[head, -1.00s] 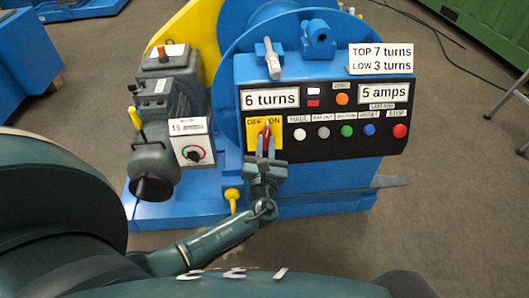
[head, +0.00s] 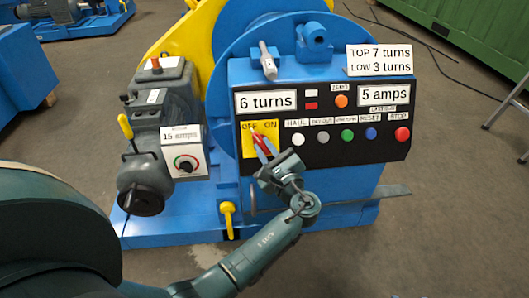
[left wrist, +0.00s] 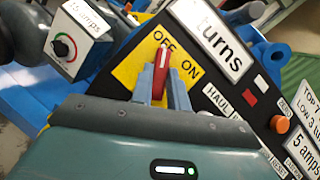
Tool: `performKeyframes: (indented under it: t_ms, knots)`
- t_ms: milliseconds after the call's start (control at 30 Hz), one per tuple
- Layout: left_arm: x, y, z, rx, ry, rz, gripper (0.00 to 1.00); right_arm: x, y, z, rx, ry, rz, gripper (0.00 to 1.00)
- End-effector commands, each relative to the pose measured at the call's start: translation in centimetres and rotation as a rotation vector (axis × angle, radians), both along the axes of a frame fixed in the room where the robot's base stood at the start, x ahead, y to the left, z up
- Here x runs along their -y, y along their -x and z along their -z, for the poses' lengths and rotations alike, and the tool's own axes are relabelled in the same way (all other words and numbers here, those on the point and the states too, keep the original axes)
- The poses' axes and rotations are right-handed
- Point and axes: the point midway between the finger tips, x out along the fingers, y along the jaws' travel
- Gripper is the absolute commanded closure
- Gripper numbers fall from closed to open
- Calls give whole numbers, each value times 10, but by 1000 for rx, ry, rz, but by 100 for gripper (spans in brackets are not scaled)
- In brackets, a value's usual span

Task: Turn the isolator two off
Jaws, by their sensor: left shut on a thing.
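The isolator is a red handle (head: 260,140) on a yellow plate (head: 247,146) marked OFF on the left and ON on the right. My left gripper (head: 265,150) is shut on the red handle, coming in from below right. The handle leans up and to the left, towards OFF. In the left wrist view, the red handle (left wrist: 162,75) stands between the fingers (left wrist: 160,88) and its free end is at the OFF lettering. The fingers hide part of the handle. No number for this isolator is readable. My right gripper is out of view.
The black panel (head: 330,160) has several coloured buttons right of the isolator. A grey motor unit (head: 155,120) with a white dial box (head: 185,160) stands to the left. A yellow lever (head: 227,220) stands below the panel. Bare floor (head: 430,240) lies at right.

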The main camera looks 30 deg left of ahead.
Motion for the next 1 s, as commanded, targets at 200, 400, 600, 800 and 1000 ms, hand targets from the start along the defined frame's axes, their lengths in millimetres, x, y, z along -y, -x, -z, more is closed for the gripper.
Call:
performKeyframes:
  t_ms: [200, 400, 600, 800, 1000]
  knots:
    - [1, 0, 1, 30, 51, -30, 100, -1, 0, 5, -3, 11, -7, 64]
    - [1, 0, 1, 39, 65, -39, 100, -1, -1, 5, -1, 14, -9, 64]
    - [1, 0, 1, 39, 65, -39, 100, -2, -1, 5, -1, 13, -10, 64]
    - [1, 0, 1, 39, 65, -38, 79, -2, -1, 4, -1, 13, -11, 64]
    - [1, 0, 0, 40, 64, -38, 62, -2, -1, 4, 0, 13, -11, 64]
